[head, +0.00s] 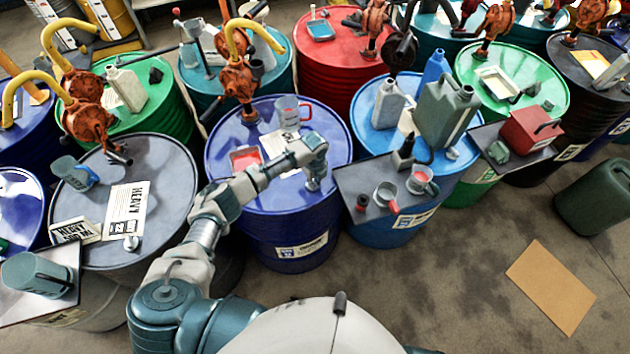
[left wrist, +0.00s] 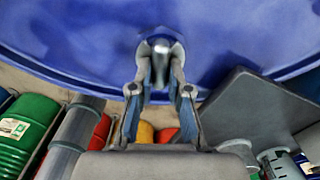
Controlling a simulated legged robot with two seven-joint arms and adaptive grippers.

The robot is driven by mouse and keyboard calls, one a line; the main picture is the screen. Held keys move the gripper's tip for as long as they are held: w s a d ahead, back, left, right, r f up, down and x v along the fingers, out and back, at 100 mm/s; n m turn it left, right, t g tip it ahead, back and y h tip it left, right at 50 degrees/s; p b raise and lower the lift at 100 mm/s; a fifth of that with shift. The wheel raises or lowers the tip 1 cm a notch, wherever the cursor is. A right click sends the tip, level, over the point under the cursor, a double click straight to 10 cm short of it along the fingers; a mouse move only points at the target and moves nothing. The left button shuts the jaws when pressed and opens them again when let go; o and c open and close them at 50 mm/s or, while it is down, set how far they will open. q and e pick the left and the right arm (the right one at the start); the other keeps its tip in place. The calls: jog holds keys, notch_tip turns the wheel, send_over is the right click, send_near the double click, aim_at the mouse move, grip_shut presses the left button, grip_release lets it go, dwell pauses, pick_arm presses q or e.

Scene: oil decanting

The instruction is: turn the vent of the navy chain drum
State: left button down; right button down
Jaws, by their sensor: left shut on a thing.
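The navy chain drum (head: 288,222) stands in the middle of the head view, with a white label on its side. Its dark blue lid also fills the top of the left wrist view (left wrist: 75,35). My left gripper (head: 315,185) points down at the lid's near right part. In the left wrist view its fingers (left wrist: 160,78) are shut on the vent (left wrist: 160,48), a small shiny metal fitting on the lid. The fingertips hide part of the vent, and in the head view the gripper covers it. My right gripper is not in view.
A clear jug (head: 289,113) and a tray with red liquid (head: 245,158) are on the lid, with a yellow-handled red pump (head: 237,80) at its back. A dark side shelf (head: 365,184) with small containers adjoins on the right. Floor at lower right is mostly clear.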

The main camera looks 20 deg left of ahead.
aim_at(314, 180)
pick_arm(q)
jog(key=shift+w+a+r, duration=0.15)
jog(key=c, duration=1.3)
grip_release()
jog(key=shift+o, duration=0.9)
notch_tip(314, 180, up, 12)
jog(key=shift+f, duration=0.2)
jog(key=shift+f, duration=0.1)
